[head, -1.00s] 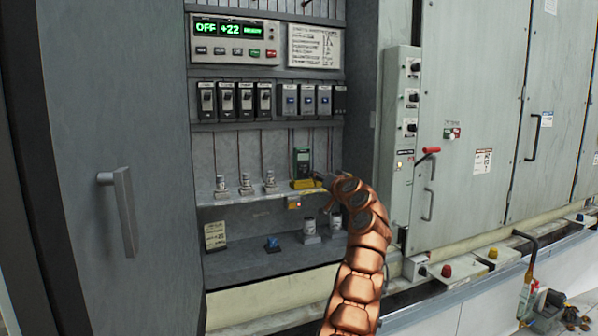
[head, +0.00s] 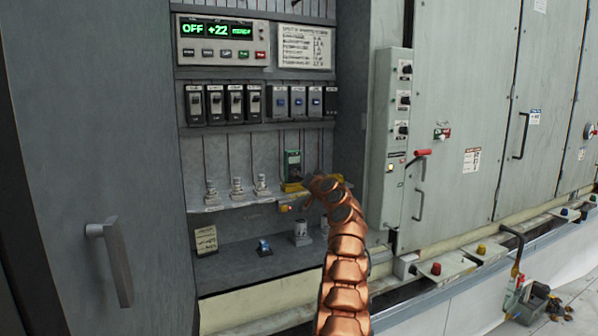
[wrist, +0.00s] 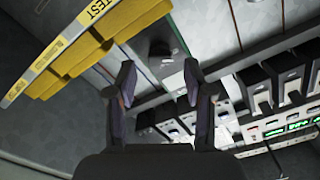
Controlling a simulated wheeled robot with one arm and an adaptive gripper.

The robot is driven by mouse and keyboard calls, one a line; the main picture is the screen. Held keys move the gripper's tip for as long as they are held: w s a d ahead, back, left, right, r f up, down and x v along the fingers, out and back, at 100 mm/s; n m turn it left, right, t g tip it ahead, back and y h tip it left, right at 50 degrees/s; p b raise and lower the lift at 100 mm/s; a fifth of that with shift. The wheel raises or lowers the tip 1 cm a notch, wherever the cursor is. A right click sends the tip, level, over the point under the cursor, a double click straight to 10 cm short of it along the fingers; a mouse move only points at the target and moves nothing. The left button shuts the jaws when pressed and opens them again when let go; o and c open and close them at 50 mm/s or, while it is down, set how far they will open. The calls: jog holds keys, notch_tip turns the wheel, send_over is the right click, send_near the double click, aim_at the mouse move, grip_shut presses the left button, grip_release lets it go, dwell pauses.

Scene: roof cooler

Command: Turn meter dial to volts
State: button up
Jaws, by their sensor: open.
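The green meter (head: 292,165) stands in its yellow holder (head: 288,187) on the shelf inside the open cabinet. My gripper (wrist: 158,88) is open, with both fingers showing in the wrist view and nothing between the tips. Ahead of the fingertips in the wrist view is a dark round dial (wrist: 160,50) on a grey face with a green edge; the fingers look apart from it. I cannot read its setting. In the head view my arm's end covers the area just below and right of the meter, hiding the fingers.
A display panel (head: 222,42) reads OFF +22 above a row of switches (head: 225,104). White insulators (head: 236,190) line the shelf left of the meter. The cabinet door (head: 85,150) stands at the left. A red-handled lever (head: 421,153) is at the right.

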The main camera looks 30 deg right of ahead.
jog(key=shift+w+d+r+p, duration=0.1)
jog(key=shift+w+d+p, duration=0.05)
jog(key=shift+w+p, duration=1.2)
jog(key=shift+s, duration=0.2)
grip_shut()
